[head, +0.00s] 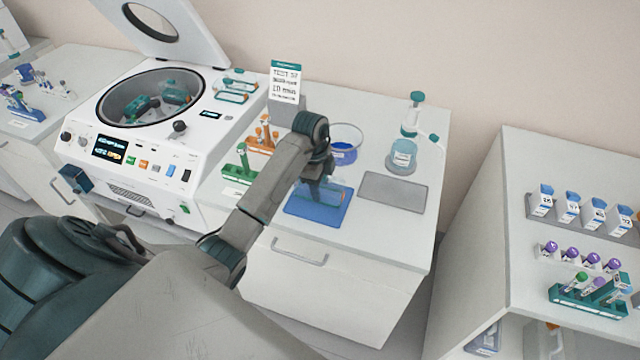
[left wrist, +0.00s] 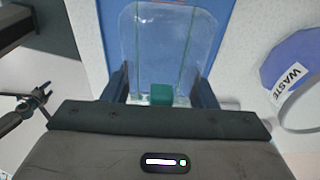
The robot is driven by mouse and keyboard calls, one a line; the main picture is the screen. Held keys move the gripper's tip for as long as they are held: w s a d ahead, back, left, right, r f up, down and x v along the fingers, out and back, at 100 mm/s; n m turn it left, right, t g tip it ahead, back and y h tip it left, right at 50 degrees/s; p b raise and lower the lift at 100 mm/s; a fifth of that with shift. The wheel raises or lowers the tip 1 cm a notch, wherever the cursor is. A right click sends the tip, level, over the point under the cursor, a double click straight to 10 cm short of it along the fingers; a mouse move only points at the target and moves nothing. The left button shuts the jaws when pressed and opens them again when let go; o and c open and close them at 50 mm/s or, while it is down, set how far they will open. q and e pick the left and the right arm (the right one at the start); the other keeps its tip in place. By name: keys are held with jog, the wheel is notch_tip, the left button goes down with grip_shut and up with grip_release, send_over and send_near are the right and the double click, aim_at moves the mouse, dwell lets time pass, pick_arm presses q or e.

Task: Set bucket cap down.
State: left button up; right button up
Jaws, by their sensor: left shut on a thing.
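The bucket cap (left wrist: 168,45) is a clear, rounded cover with a teal block grip (left wrist: 162,94). My left gripper (left wrist: 161,98) is shut on that grip, with one dark finger on each side. In the head view, my left gripper (head: 318,192) points down over the blue mat (head: 306,211) on the counter, and the cap is partly hidden by it. The blue mat also shows behind the cap in the left wrist view (left wrist: 162,8). I cannot tell whether the cap touches the mat. My right gripper is not in view.
A round waste container (head: 346,146) stands just behind the blue mat. A grey mat (head: 393,191) to the right is bare, with a pump bottle (head: 403,154) behind it. Green (head: 243,165) and orange (head: 263,138) racks and an open centrifuge (head: 150,97) are at left.

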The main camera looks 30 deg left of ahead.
pick_arm(q)
jog(key=shift+f, duration=0.4)
jog(key=shift+f, duration=0.35)
dwell(0.4)
jog(key=shift+f+b, duration=0.3)
jog(key=o, duration=1)
jog(key=shift+o, duration=0.2)
jog(key=shift+r, duration=0.1)
